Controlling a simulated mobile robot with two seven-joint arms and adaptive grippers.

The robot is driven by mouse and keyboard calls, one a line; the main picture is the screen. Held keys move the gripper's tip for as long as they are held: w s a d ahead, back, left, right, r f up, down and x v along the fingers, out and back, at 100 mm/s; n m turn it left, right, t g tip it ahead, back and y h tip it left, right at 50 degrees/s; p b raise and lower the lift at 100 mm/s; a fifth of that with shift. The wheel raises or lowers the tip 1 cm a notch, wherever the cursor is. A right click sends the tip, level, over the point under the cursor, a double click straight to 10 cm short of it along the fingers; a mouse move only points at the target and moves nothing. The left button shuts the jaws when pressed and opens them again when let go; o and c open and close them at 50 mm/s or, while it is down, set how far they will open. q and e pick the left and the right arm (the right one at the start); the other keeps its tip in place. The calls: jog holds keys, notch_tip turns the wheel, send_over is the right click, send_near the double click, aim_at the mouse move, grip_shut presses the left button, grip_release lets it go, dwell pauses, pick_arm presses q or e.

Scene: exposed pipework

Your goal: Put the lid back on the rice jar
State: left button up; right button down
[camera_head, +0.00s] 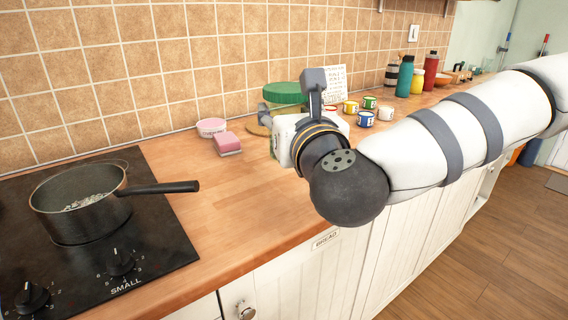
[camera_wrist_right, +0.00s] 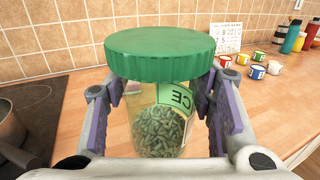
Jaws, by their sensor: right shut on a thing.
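The rice jar (camera_wrist_right: 160,130) is clear, with grains inside and a label whose letters "CE" show. The green lid (camera_wrist_right: 160,52) is on top of the jar, level; the rim beneath it is hidden, so I cannot tell how tightly it sits. The lid also shows in the head view (camera_head: 285,93), behind my right wrist. My right gripper (camera_wrist_right: 161,100) has its purple-padded fingers on both sides of the jar body, below the lid, and is shut on the jar. My left gripper is not in view.
A pan (camera_head: 80,205) with pale grains stands on the black hob (camera_head: 150,245) at left. A pink sponge (camera_head: 227,143) and a round pink-white dish (camera_head: 211,127) lie left of the jar. Small painted pots (camera_head: 365,119) and bottles (camera_head: 405,77) stand right. The front counter is clear.

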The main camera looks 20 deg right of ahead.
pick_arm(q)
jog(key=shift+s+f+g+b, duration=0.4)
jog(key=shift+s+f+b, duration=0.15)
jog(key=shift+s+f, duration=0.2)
pick_arm(e)
jog(key=w+d+f, duration=0.2)
jog(key=w+f, duration=0.5)
jog(key=w, duration=0.3)
jog(key=shift+d+f, duration=0.2)
jog(key=shift+f, duration=0.1)
jog(key=shift+w+f, duration=0.1)
jog(key=f, duration=0.4)
jog(key=shift+w+d, duration=0.1)
jog(key=shift+w, duration=0.3)
jog(key=shift+r, duration=0.1)
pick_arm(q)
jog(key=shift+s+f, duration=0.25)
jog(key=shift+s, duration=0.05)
